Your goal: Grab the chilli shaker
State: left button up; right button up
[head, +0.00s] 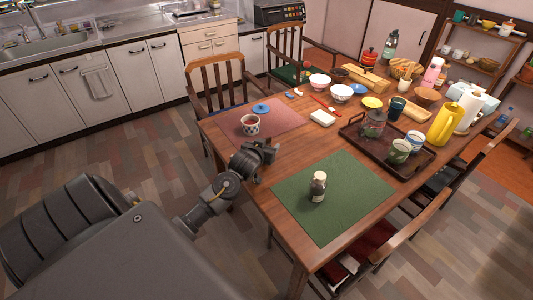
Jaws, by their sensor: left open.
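A small shaker (318,187) with a dark body, a pale label and a light cap stands upright on the green placemat (345,215) near the front of the table. It looks like the chilli shaker, but its label is too small to read. My left gripper (268,150) is open at the table's left edge, to the left of and beyond the shaker. It is apart from the shaker, and nothing shows between its fingers. My right gripper is not in view.
A dark tray (428,160) with a teapot and cups lies right of the shaker. Chairs crowd the table's edges. The green mat around the shaker is clear.

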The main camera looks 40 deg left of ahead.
pick_arm(q)
jog(key=shift+x, duration=0.9)
jog(key=c, duration=1)
jog(key=shift+r, duration=0.2)
jog(key=shift+c, duration=0.3)
jog(key=shift+r, duration=0.3)
notch_tip(320, 180, up, 2)
jog(key=shift+r, duration=0.15)
jog(key=w+r+v, duration=0.1)
jog(key=r+v, duration=0.2)
jog(key=v, duration=1.3)
jog(key=shift+r, duration=0.35)
